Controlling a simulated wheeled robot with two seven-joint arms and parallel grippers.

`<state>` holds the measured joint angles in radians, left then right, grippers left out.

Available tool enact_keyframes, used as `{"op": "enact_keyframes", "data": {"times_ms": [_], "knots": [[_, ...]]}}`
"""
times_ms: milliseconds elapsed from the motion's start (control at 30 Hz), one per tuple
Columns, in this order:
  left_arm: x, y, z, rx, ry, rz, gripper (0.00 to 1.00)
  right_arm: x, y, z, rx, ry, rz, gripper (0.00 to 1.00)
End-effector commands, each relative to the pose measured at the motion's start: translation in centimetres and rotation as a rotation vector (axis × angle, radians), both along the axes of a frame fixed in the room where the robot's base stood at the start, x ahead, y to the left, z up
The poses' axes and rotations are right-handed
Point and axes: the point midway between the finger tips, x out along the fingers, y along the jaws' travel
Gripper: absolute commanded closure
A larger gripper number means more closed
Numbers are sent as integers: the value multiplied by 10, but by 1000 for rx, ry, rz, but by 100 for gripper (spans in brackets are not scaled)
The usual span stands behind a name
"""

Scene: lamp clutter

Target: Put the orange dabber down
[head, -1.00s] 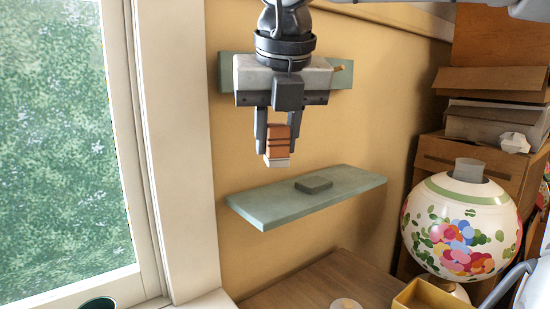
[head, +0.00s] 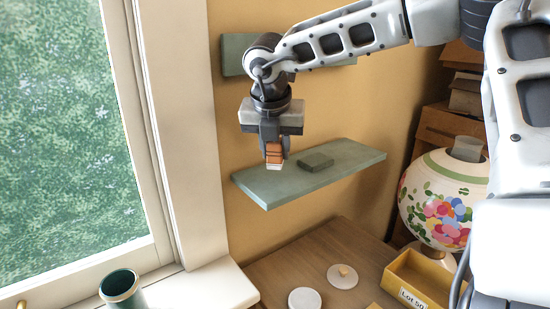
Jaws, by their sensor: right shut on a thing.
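The orange dabber (head: 274,153) has an orange body with a pale lower end. My right gripper (head: 273,152) is shut on it and holds it upright, pale end down. In the picture it lies over the left part of the green-grey shelf (head: 345,170). I cannot tell whether its pale end touches the shelf or is a little above it. My left gripper is not in view.
A dark flat block (head: 316,162) lies on the shelf, right of the dabber. A second shelf (head: 235,55) is above, partly behind my arm. Below are a wooden top (head: 322,248), white discs (head: 304,299), a yellow box (head: 420,278) and a flowered lamp (head: 443,200).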

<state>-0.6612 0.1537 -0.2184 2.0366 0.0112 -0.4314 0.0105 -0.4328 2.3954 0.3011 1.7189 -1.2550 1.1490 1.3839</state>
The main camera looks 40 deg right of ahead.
Motion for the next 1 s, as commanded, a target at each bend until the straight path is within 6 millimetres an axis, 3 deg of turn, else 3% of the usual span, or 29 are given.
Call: {"op": "enact_keyframes", "data": {"times_ms": [233, 433, 833, 867, 900, 1000], "knots": [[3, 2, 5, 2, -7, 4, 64, 9, -8, -14, 0, 1, 0, 91], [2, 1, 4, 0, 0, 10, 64, 8, -7, -42, 1, 3, 1, 91], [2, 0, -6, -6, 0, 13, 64, 9, -7, -51, 1, -1, 2, 91], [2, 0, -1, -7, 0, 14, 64, 9, -7, -48, 0, 0, 1, 65], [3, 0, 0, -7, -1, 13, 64, 9, -7, -48, 1, 0, 1, 54], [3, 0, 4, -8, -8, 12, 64, 8, -7, -48, 1, 0, 1, 51]]}}
